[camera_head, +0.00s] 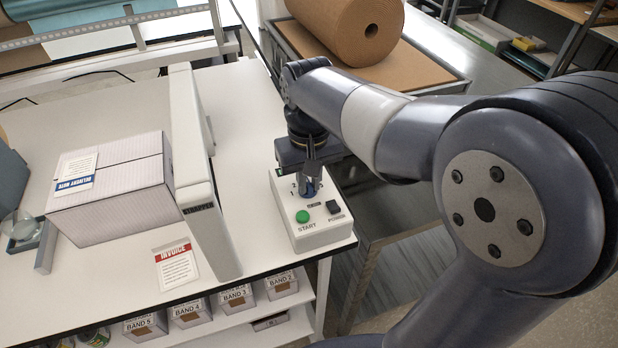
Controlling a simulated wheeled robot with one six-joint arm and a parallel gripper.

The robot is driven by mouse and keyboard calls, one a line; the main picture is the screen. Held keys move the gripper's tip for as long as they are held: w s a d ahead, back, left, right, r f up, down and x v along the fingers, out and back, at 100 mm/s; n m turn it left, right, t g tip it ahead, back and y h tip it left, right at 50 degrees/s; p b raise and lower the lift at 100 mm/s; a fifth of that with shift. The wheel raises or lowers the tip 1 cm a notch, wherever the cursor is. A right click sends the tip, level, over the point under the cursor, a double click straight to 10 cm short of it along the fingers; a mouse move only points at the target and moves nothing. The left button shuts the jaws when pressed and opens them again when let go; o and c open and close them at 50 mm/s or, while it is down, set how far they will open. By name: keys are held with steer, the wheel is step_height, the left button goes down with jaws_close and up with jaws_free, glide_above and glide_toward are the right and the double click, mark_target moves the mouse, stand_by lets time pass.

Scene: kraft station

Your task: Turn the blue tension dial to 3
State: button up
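The white control box (322,237) stands at the right edge of the white table. The blue tension dial (308,188) sits on its top, mostly covered by my gripper. My gripper (312,175) points down over the dial, with a dark finger in front of it. I cannot tell whether the fingers touch the dial or how far apart they are. Small numerals show left of the dial; the rest of the scale and the pointer are hidden or too small to read.
A green START button (302,216) and a black POWER button (333,207) sit close in front of the dial. A tall white frame (199,170) stands to the left, beside a carton (115,185). An invoice sheet (175,266) lies on the table.

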mark_target(309, 185)
steer(key=o, duration=0.3)
steer(key=shift+o, duration=0.2)
step_height(309, 185, up, 11)
stand_by(0.4)
steer(key=shift+f, duration=0.2)
step_height(309, 185, down, 11)
steer(key=shift+r, duration=0.15)
stand_by(0.5)
steer(key=shift+r, duration=0.1)
